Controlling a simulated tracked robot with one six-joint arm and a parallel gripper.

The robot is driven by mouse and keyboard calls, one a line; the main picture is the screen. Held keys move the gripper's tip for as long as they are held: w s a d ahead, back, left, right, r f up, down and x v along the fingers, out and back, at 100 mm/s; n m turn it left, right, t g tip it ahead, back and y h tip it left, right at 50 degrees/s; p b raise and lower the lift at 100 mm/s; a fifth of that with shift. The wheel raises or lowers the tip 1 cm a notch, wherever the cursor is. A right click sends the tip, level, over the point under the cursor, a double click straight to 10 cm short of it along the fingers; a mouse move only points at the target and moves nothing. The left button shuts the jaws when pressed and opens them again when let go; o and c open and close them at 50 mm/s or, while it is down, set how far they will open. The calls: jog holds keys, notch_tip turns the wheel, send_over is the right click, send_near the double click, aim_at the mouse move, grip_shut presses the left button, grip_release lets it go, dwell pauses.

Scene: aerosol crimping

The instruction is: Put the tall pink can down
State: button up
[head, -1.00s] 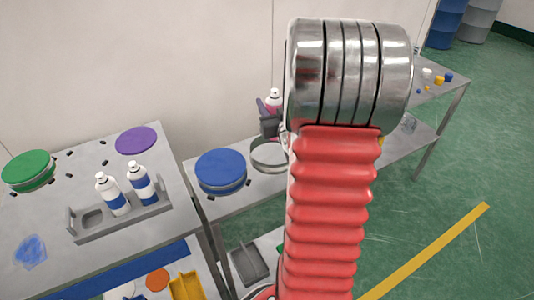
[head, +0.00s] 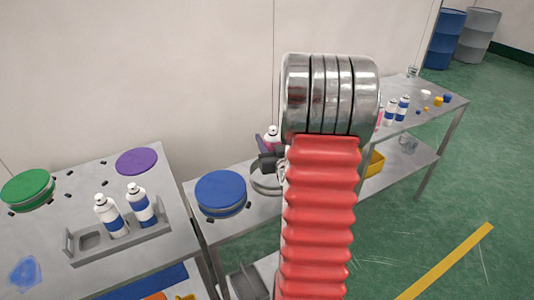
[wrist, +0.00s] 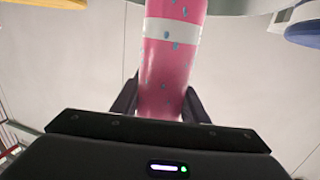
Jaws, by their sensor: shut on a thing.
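The tall pink can (wrist: 165,72) has a white band and small blue specks, and it fills the upper middle of the wrist view. My gripper (wrist: 160,103) is shut on it, with one dark finger on each side. In the head view the can's white top and pink shoulder (head: 271,138) show just above my dark gripper (head: 268,160). Gripper and can are over or just behind an open round metal-rimmed container (head: 265,184) on the middle table. My arm hides part of that area, and I cannot tell whether the can's base touches anything.
A blue-lidded round container (head: 221,192) stands left of the metal-rimmed one. A grey rack (head: 142,243) on the left table holds two white-and-blue cans (head: 112,215) and has an empty slot. Green (head: 26,188) and purple (head: 137,161) discs lie behind. More cans (head: 403,108) stand right.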

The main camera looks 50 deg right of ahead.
aim_at(269, 150)
jog(key=shift+f, duration=0.2)
jog(key=shift+f, duration=2.05)
jog(key=o, duration=1.3)
jog(key=shift+f, duration=0.15)
jog(key=shift+c, duration=0.2)
